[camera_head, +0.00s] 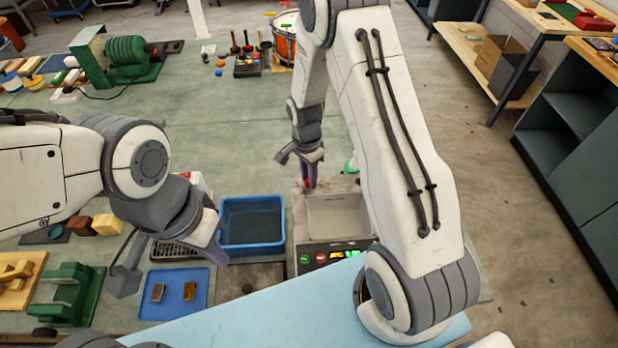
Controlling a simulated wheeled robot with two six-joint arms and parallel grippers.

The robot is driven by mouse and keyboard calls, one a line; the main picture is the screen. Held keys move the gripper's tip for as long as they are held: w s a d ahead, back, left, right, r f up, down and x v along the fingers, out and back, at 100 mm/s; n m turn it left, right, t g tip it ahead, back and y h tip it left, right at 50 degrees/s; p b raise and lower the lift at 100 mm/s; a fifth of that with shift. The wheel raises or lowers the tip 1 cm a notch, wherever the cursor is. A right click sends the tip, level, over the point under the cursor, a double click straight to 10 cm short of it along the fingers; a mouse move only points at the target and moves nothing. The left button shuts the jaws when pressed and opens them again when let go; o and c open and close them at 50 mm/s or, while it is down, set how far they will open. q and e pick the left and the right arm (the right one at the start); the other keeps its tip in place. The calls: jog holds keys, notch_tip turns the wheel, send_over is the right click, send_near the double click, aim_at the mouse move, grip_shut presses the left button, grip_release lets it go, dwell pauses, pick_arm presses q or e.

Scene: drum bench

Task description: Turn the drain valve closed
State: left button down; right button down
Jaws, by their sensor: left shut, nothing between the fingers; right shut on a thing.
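My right gripper (309,181) points down at the left rim of a pale grey basin (338,218) on a machine with a lit display. It is shut on a small red part (307,184), which seems to be the drain valve's handle. The fingers hide most of it, so I cannot tell how far the valve is turned. My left gripper (217,252) is shut and empty, above the area between the blue bin and the blue tray.
A blue bin (252,248) stands left of the basin. A flat blue tray (173,308) with two small metal blocks lies in front. Green fixtures (70,294) and wooden blocks are at the left. A drum (285,45) stands at the back.

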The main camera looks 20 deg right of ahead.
aim_at(307, 180)
jog(key=n+b, duration=0.1)
jog(key=n, duration=0.3)
jog(key=shift+n, duration=0.3)
jog(key=n+b, duration=0.1)
jog(key=n, duration=0.3)
jog(key=shift+n, duration=0.3)
jog(key=c, duration=0.6)
grip_release()
jog(key=shift+r, duration=0.55)
jog(key=r, duration=0.3)
jog(key=r+b, duration=0.1)
jog(key=r, duration=0.2)
jog(key=r+b, duration=0.1)
jog(key=r, duration=0.2)
jog(key=shift+w+a+r, duration=0.1)
jog(key=shift+a+r, duration=0.15)
jog(key=shift+a, duration=0.1)
